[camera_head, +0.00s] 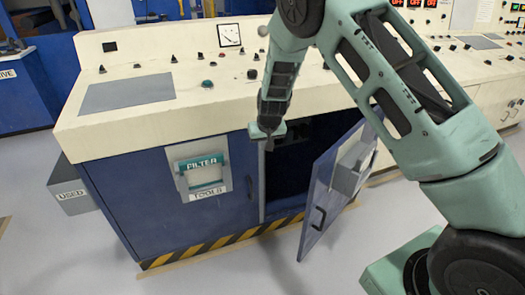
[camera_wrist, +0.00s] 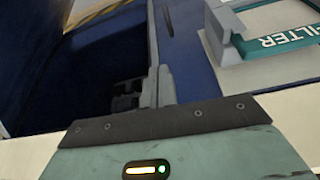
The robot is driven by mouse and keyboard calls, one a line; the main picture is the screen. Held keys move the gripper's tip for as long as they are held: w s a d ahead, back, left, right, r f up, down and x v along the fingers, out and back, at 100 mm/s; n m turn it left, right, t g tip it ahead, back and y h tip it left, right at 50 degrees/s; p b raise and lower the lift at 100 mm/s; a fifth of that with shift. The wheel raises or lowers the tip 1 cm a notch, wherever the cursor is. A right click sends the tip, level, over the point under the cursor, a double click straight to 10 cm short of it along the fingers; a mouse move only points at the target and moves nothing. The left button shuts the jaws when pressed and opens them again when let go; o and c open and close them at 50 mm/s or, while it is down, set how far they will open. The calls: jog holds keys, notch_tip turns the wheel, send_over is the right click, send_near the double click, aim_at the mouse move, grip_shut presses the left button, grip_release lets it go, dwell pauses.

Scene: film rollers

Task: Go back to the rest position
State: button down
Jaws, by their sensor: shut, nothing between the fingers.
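My gripper (camera_head: 268,145) hangs pointing down at the front of the blue cabinet, beside the left edge of its open doorway. It is shut, with nothing seen held in it. In the wrist view the gripper's green housing fills the bottom, with the dark doorway ahead on the left and the cabinet front on the right. My arm reaches in from the right, over the console.
The cabinet door (camera_head: 338,185) stands open, right of my gripper, with a grey holder inside. A FILTER panel (camera_head: 198,172) is left; it also shows in the wrist view (camera_wrist: 285,42). A USED box (camera_head: 72,190) sits far left. Grey floor in front is clear.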

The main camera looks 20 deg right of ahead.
jog(key=s+a+r+n+g+y+p, duration=0.2)
jog(key=s+a+r, duration=0.7)
jog(key=s, duration=0.2)
jog(key=s+a+r+n+g+y+p, duration=0.1)
jog(key=s+a+r+n+p, duration=0.2)
jog(key=s+a+r, duration=0.65)
jog(key=s+d+r+n+h+p, duration=0.1)
jog(key=s+r+n, duration=0.1)
jog(key=s, duration=0.9)
jog(key=s+r+n+g+p, duration=0.1)
jog(key=s+r, duration=0.4)
jog(key=s, duration=0.6)
jog(key=shift+d+n+h+p, duration=0.35)
jog(key=shift+n+h+p, duration=0.1)
jog(key=shift+n, duration=0.25)
